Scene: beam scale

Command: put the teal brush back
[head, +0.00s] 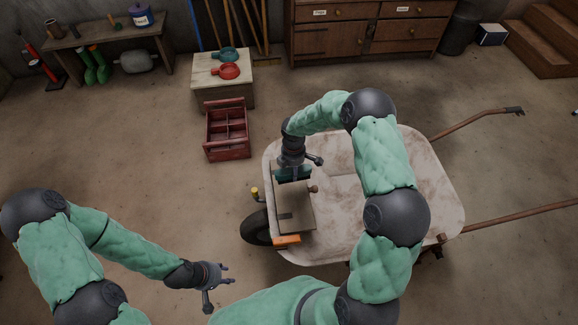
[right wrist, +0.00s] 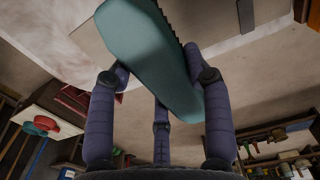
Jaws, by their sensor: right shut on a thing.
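The teal brush (head: 288,175) is held by my right gripper (head: 303,163) over the left part of the wheelbarrow (head: 415,170). In the right wrist view the brush's smooth teal body (right wrist: 145,45) lies between the fingers, with a dark bristled edge along its right side. The fingers close around it from both sides. A flat light-brown board (head: 296,215) lies beneath the brush, across the wheelbarrow's left end; whether the brush touches it I cannot tell. My left gripper (head: 218,283) is open and empty above the floor at the lower left.
An orange item (head: 287,239) lies at the board's near edge, with a small brown knob (head: 314,188) at its right. A red divided caddy (head: 227,154) stands on the floor.

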